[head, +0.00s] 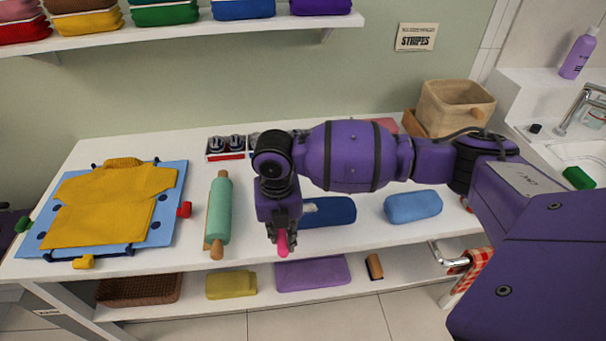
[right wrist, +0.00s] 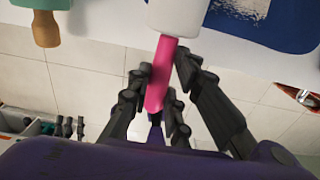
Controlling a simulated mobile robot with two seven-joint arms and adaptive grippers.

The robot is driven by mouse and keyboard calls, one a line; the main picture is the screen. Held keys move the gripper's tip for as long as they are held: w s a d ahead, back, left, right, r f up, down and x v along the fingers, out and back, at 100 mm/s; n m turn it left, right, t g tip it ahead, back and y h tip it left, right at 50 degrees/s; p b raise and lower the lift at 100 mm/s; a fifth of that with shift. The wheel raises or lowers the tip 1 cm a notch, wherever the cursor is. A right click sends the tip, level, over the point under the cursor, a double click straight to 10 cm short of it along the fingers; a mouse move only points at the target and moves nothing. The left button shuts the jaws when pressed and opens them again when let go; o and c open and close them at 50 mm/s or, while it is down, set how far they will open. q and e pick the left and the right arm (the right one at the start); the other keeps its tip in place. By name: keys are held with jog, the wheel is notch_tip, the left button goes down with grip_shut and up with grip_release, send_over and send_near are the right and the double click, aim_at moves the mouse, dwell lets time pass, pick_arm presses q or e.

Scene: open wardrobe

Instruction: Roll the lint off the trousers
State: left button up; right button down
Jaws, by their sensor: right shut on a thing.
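My right gripper (head: 282,228) hangs over the front part of the white table and is shut on the pink handle (head: 283,243) of a lint roller. In the right wrist view the gripper (right wrist: 162,80) has its fingers on both sides of the handle (right wrist: 160,75), with the white roller head (right wrist: 175,16) beyond it, cut by the top edge. The dark blue folded cloth, which looks like the trousers (head: 335,212), lies just right of the gripper. A pale speckled patch (right wrist: 240,8) shows on it in the wrist view. The roller looks apart from that patch.
A yellow shirt (head: 100,205) lies on a blue board (head: 170,195) at left. A green rolling pin (head: 220,212) lies left of the gripper, a light blue folded cloth (head: 413,206) right of the trousers. A lower shelf holds folded cloths.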

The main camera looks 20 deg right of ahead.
pick_arm(q)
jog(key=shift+w, duration=0.1)
pick_arm(e)
jog(key=shift+w, duration=0.1)
jog(key=shift+d+r, duration=0.15)
jog(key=shift+d, duration=0.3)
pick_arm(q)
jog(key=shift+w+a+r+p, duration=0.1)
jog(key=shift+w+r+p, duration=0.5)
jog(key=shift+r, duration=0.35)
pick_arm(e)
jog(key=shift+s+d, duration=0.25)
jog(key=shift+d, duration=0.45)
jog(key=shift+s+d, duration=0.25)
jog(key=shift+d, duration=0.4)
jog(key=shift+s+d, duration=0.25)
jog(key=shift+d, duration=0.45)
